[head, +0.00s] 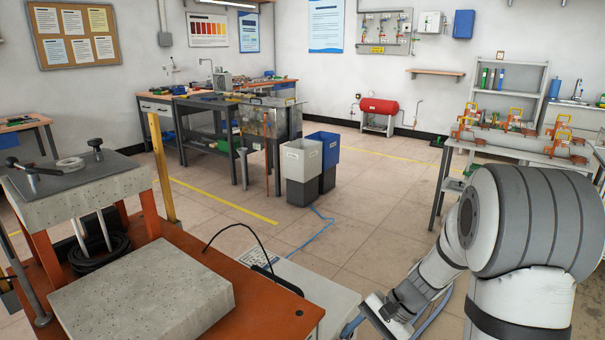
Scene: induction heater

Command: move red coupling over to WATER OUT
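I cannot make out a red coupling or a WATER OUT label in the head view. My arm comes in from the right and reaches down to the bottom edge, right of the white box (318,300). The far end of my arm, around my gripper (383,314), is small and cut off by the bottom edge. Its fingers cannot be made out, nor whether it holds anything.
An orange press bench (268,310) with grey slabs fills the left foreground. Grey and blue bins (300,160) stand mid-floor beside a dark workbench (215,135). A red tank (379,106) stands by the back wall. Tiled floor (375,200) is open in the middle.

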